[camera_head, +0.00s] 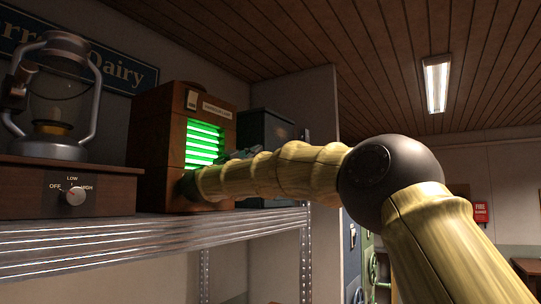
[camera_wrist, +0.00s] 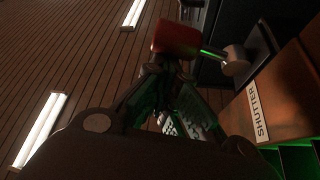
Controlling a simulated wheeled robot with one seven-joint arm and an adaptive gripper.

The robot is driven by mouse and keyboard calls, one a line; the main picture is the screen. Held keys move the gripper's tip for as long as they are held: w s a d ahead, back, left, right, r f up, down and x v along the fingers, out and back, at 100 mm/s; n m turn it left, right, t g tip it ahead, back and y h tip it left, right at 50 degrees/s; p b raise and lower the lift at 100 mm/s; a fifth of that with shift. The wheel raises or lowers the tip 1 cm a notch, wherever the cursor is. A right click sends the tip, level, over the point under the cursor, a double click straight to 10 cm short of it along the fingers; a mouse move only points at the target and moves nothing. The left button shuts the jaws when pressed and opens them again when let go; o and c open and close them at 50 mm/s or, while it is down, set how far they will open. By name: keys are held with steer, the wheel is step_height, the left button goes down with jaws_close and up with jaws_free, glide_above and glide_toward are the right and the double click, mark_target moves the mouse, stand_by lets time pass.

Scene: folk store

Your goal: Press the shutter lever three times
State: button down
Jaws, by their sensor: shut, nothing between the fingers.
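The signal lamp box (camera_head: 155,135) is a brown wooden case on the shelf with bright green glowing slats (camera_head: 205,143) in front. In the wrist view, its side (camera_wrist: 270,100) carries a white label reading SHUTTER (camera_wrist: 257,112). The shutter lever has a red handle (camera_wrist: 176,38) and a grey round hub (camera_wrist: 235,60), joined by a thin green-lit arm. My gripper (camera_wrist: 168,75) is shut and empty, with its fingertips right by the red handle. Whether they touch it I cannot tell. In the head view, my arm hides the lever and most of the gripper.
A lantern (camera_head: 55,95) stands on a wooden base with an OFF-LOW-HIGH knob (camera_head: 75,196) at the left. A dark box (camera_head: 265,135) stands behind my gripper on the metal shelf (camera_head: 150,240). Open room lies to the right, with a red fire sign (camera_head: 481,211) on the far wall.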

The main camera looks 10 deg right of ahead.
steer(key=shift+f, duration=0.2)
stand_by(0.4)
steer(key=shift+r, duration=0.1)
steer(key=s+a+b, duration=0.3)
steer(key=s+a, duration=0.3)
steer(key=shift+s+a+f, duration=0.3)
steer(key=shift+s+f, duration=0.05)
steer(key=shift+f, duration=0.1)
stand_by(0.4)
stand_by(0.6)
